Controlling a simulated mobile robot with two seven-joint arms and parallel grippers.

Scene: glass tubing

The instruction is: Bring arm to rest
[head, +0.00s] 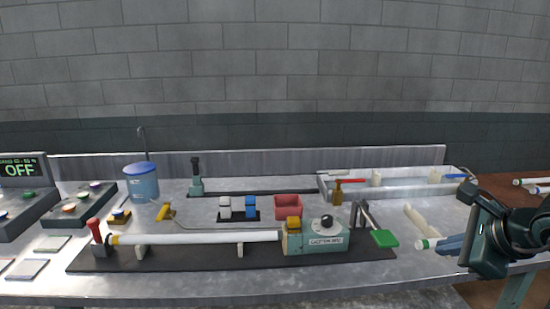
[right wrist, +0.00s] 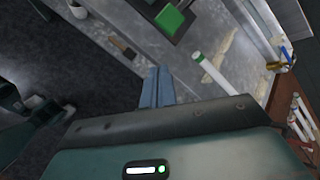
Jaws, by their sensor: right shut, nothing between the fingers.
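My right gripper (head: 442,246) is at the right end of the bench in the head view, above or beside the bench's front edge. Its blue fingers are together, with nothing between them; they also show in the right wrist view (right wrist: 155,85). A white tube with a green end (head: 426,243) lies close to the fingertips in the head view. In the right wrist view the tube (right wrist: 212,75) lies on the bench, apart from the fingers. My left gripper is not in view.
A long white tube (head: 195,238) rests on supports above a black base (head: 190,259), running into a green-grey unit (head: 318,238). A green-ended tool (head: 384,238), a red bin (head: 288,207) and a metal tray (head: 410,191) stand nearby. More tubes (head: 535,182) lie far right.

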